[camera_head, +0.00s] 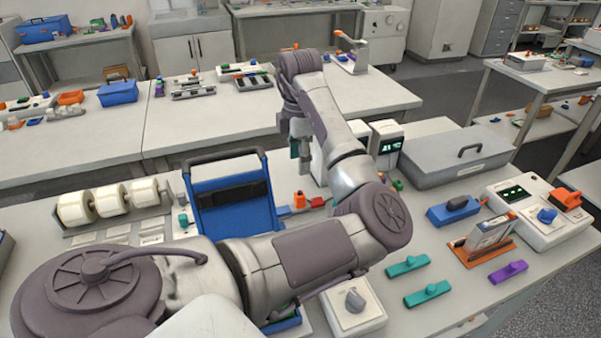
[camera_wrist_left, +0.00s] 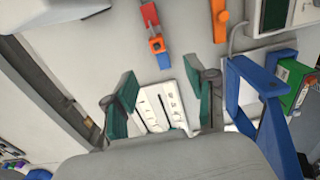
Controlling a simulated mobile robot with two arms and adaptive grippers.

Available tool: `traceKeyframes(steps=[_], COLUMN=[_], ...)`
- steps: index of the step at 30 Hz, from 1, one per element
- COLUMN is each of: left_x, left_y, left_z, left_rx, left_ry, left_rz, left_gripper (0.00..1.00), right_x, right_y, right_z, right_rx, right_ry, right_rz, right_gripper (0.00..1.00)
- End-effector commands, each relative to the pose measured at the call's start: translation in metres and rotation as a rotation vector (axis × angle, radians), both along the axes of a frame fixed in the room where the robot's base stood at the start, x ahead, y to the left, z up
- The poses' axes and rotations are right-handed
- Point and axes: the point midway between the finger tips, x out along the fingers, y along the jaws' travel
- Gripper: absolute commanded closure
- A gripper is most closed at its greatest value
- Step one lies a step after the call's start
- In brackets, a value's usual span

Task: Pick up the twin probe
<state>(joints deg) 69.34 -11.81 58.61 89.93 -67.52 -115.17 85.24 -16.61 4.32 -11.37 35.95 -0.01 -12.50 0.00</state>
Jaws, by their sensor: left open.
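I cannot tell for certain which item is the twin probe. A small red, blue and orange piece (camera_wrist_left: 157,45) lies on the bench in the left wrist view, ahead of the fingers. A small orange piece (camera_head: 299,200) stands beside the blue tray in the head view. My left gripper (camera_wrist_left: 163,90) has its dark green fingers apart; a white slotted plate (camera_wrist_left: 155,108) shows between and beyond them. In the head view the left gripper (camera_head: 300,150) points down above the bench, partly hidden by its own arm. My right gripper is not in view.
A blue tray (camera_head: 200,196) with a black handle stands left of the gripper. White rolls (camera_head: 109,201) are at the left. A grey lidded box (camera_head: 456,152), teal pieces (camera_head: 408,266), and a white instrument (camera_head: 540,224) lie at the right. Two display units (camera_head: 386,148) stand behind my arm.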

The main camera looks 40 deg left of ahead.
Motion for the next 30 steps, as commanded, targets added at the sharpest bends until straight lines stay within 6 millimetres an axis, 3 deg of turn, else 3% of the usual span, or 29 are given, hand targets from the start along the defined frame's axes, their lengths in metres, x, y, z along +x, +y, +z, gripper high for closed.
traceKeyframes(steps=[5, 16, 25, 30], left_x=[0.0, -0.001, -0.002, -0.004], left_y=[0.0, -0.001, -0.001, -0.003], left_z=[-0.018, -0.082, -0.107, -0.132], left_rx=[0.0, -0.002, -0.002, -0.003], left_ry=[0.001, 0.003, 0.003, 0.004], left_rz=[0.0, -0.002, 0.0, -0.001], left_gripper=[0.44, 0.44, 0.44, 0.44], right_x=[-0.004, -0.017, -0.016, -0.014], right_y=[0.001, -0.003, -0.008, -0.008], right_z=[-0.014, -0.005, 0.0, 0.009], right_rx=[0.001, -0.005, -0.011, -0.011], right_ry=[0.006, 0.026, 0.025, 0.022], right_rz=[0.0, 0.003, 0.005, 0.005], right_gripper=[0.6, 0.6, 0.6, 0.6])
